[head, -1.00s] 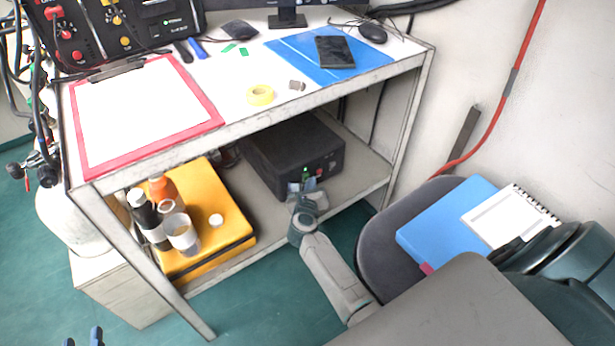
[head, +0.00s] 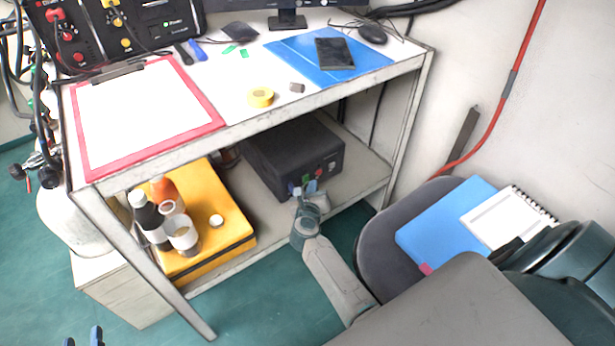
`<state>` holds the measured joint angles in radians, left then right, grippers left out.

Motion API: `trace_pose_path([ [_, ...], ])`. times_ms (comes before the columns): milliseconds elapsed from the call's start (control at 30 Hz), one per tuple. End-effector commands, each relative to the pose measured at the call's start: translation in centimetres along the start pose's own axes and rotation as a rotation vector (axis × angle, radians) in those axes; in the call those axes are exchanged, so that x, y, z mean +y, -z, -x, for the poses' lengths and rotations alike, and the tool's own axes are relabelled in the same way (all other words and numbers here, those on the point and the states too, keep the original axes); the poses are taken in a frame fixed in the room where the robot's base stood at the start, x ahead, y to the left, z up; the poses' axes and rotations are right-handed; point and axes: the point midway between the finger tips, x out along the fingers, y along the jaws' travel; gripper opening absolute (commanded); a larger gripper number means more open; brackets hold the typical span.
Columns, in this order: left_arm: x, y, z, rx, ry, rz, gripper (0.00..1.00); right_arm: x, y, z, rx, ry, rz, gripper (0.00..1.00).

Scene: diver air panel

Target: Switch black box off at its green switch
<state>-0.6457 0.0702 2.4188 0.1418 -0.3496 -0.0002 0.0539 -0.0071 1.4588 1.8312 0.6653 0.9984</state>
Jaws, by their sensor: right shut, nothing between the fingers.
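The black box (head: 292,156) stands on the lower shelf of the white bench, its front facing me. A small green patch, the green switch (head: 306,178), shows low on its front, partly hidden by my fingertips.
The bench top (head: 235,75) is just above the box. A yellow case (head: 215,242) with bottles and cups stands left of it on the shelf. A grey chair (head: 375,245) with a blue folder (head: 428,240) and notepad stands to the right.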

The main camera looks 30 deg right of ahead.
Motion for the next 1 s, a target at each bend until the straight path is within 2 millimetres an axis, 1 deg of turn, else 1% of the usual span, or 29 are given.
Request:
trace_pose_path([
  [333,0.0,0.1,0.0,0.000,0.000,0.000,0.36,-0.2,0.2,0.2,0.000,0.000,0.000,0.00],
  [733,0.1,1.0,0.1,0.000,0.000,-0.001,0.36,-2.2,2.1,2.9,0.000,0.000,0.001,0.00],
  [1000,0.1,1.1,0.1,0.000,0.000,-0.001,0.36,-2.6,2.5,3.5,-0.001,0.000,-0.001,0.00],
])
